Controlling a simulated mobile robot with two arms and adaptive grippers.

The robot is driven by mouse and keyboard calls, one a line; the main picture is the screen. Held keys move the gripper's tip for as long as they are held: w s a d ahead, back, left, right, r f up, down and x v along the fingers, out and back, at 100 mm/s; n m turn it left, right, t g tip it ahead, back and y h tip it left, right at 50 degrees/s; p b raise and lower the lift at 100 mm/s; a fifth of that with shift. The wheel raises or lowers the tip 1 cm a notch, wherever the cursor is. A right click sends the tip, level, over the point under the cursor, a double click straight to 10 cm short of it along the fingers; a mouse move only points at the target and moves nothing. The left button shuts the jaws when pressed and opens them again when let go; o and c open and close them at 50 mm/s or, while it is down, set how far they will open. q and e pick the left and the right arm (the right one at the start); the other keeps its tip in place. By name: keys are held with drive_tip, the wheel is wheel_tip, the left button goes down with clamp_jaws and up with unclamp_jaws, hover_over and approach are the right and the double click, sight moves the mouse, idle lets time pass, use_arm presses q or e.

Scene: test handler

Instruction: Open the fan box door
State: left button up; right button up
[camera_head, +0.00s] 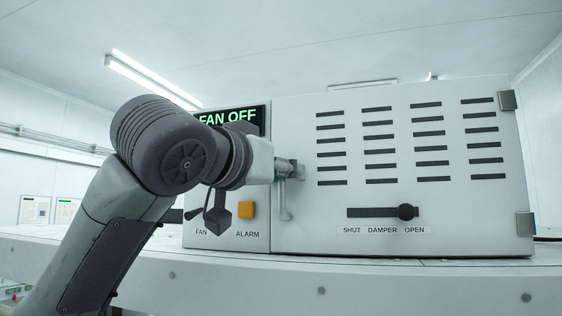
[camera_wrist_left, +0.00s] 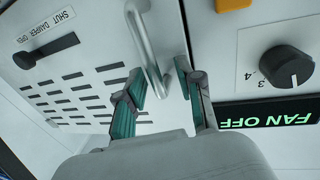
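The fan box door (camera_head: 445,205) is a pale panel with rows of dark vent slots and hinges at its right edge; it looks closed. It also shows in the left wrist view (camera_wrist_left: 105,58). Its bar handle (camera_head: 286,208) is at the door's left edge, partly hidden by my gripper. My left gripper (camera_head: 288,168) is at the handle's upper part. In the left wrist view, the two teal-padded fingers of my left gripper (camera_wrist_left: 160,72) stand apart on either side of the handle (camera_wrist_left: 147,45), with a gap visible on the right. My right gripper is in neither view.
The damper slider (camera_head: 405,212) is at the OPEN end. Left of the door are a lit FAN OFF display (camera_head: 228,117), an orange alarm button (camera_head: 247,209) and a dark knob (camera_wrist_left: 287,66). The box stands on a pale surface (camera_head: 400,268).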

use_arm(q)
drive_tip(key=shift+d, duration=0.1)
drive_tip(key=shift+c, duration=1.3)
clamp_jaws()
drive_tip(key=shift+s, duration=0.1)
